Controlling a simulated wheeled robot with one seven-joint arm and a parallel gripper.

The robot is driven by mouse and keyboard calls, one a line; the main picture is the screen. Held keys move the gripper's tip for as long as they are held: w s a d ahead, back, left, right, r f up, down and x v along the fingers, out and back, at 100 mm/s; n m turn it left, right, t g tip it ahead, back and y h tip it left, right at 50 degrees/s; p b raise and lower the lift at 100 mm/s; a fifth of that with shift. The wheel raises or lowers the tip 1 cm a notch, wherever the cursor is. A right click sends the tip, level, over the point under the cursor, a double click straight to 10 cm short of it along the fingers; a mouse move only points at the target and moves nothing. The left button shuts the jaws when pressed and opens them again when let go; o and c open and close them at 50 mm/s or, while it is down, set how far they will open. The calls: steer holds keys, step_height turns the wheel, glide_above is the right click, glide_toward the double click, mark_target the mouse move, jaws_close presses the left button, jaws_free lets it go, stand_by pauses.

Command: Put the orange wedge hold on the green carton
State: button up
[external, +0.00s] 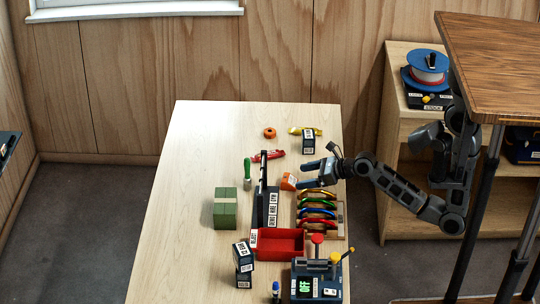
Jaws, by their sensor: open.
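The orange wedge hold (288,182) is on the table, between the dark rack and the row of coloured curved pieces; a pale patch shows on it. My gripper (300,175) comes in from the right with its two blue fingers apart, close to the wedge's right side. I cannot tell whether a finger touches the wedge or is above it. The green carton (225,214) stands on the left part of the table, with a pale strip across it. Its top looks bare.
A tall dark labelled rack (272,208) stands between wedge and carton. A green-handled brush (247,172) is beside the carton. A red bin (280,243), curved pieces (317,209) and a lever device (318,284) stand in front. Table (190,150) is clear at back left.

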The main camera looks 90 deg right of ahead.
steer(key=shift+s+a+r, duration=0.15)
steer(key=shift+s+r, duration=0.2)
steer(key=shift+s, duration=0.3)
steer(key=shift+r, duration=0.1)
